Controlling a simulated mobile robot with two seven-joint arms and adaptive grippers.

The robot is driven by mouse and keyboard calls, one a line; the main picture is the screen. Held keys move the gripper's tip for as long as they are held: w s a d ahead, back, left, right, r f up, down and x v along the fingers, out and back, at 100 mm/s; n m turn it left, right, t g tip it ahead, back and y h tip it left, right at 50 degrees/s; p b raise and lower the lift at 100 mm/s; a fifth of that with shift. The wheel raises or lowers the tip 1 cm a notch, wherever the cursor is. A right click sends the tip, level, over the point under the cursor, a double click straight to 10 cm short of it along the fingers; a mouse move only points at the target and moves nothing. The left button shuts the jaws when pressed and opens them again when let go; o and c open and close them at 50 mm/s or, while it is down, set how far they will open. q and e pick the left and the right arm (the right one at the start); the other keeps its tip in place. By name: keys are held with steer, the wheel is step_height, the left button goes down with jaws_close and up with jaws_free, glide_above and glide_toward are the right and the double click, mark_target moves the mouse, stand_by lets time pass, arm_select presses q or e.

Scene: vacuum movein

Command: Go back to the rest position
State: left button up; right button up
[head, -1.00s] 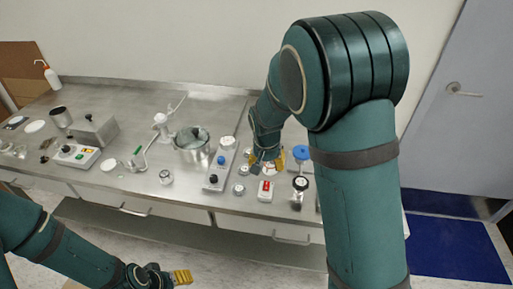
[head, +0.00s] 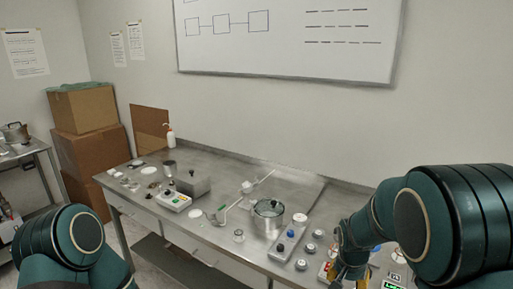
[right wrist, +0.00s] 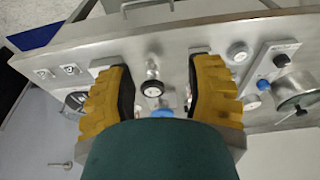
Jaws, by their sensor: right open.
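My right gripper (head: 347,272) is at the lower right of the head view, above the front right part of the steel bench (head: 325,215). In the right wrist view its two yellow fingers stand wide apart, and the gripper (right wrist: 160,95) is open with nothing held. Between the fingers, beyond them, I see a small round gauge (right wrist: 152,88) and part of a blue knob (right wrist: 163,113). My left arm shows only at the lower left of the head view; its gripper is out of the picture.
Cardboard boxes (head: 92,150) stand at the left. A whiteboard (head: 290,40) hangs behind.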

steer(key=s+a+f+n+y, duration=0.1)
steer(key=s+a+f, duration=0.25)
steer(key=f, duration=0.45)
steer(key=s+a+f+n+y, duration=0.1)
steer(key=s+a+f+n, duration=0.1)
steer(key=s+f, duration=0.4)
arm_select(q)
steer(key=shift+s+f+b, duration=0.6)
steer(key=shift+f+b, duration=0.1)
steer(key=shift+b, duration=0.05)
arm_select(e)
steer(key=s+a+f+n+y, duration=0.1)
steer(key=s+a+f+y, duration=0.2)
steer(key=s+a+f, duration=0.4)
steer(key=shift+s+a+f, duration=0.15)
steer(key=shift+s+a, duration=0.25)
steer(key=shift+s, duration=0.5)
